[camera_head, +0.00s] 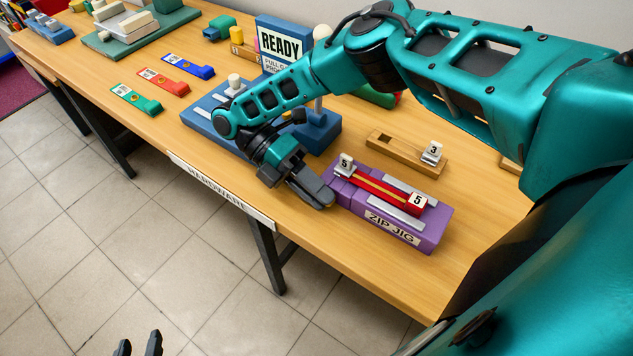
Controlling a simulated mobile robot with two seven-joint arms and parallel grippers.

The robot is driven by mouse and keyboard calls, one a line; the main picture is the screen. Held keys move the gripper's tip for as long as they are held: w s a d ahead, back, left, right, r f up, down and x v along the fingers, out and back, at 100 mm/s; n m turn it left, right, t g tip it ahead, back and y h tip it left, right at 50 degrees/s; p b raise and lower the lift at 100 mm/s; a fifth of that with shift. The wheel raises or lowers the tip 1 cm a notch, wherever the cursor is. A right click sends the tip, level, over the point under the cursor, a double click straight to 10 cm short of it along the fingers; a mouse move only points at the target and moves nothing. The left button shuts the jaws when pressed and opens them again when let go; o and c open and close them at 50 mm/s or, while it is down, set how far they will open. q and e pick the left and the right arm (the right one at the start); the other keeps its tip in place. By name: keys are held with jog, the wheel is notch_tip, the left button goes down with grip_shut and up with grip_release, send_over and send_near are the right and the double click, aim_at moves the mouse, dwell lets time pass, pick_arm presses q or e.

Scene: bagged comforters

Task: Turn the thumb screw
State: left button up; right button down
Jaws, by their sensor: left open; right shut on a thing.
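My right gripper (322,197) is shut at the left end of the purple zip jig (432,238), with its fingers low beside the jig's end face. The small thing between its fingers is hidden by them; from its place at the jig's end it appears to be the thumb screw. The jig carries a red strip (385,190) with a yellow line along it and grey rails on both sides. A tab marked 5 (346,163) stands at its left end and another 5 at the right end. My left gripper (138,343) is open and empty at the bottom edge, over the floor.
A wooden slotted block (392,147) with a tab marked 3 lies behind the jig. A blue fixture (205,122) stands left of my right gripper, with a READY sign (281,45) behind. Blue, red and green tags (162,81) lie further left. The table's front edge is close to the jig.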

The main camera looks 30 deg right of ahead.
jog(key=shift+f+g, duration=0.1)
jog(key=shift+g, duration=0.3)
dwell(0.3)
jog(key=c, duration=1)
grip_release()
jog(key=shift+s+f+h, duration=0.1)
jog(key=shift+h, duration=0.2)
jog(key=shift+t, duration=0.3)
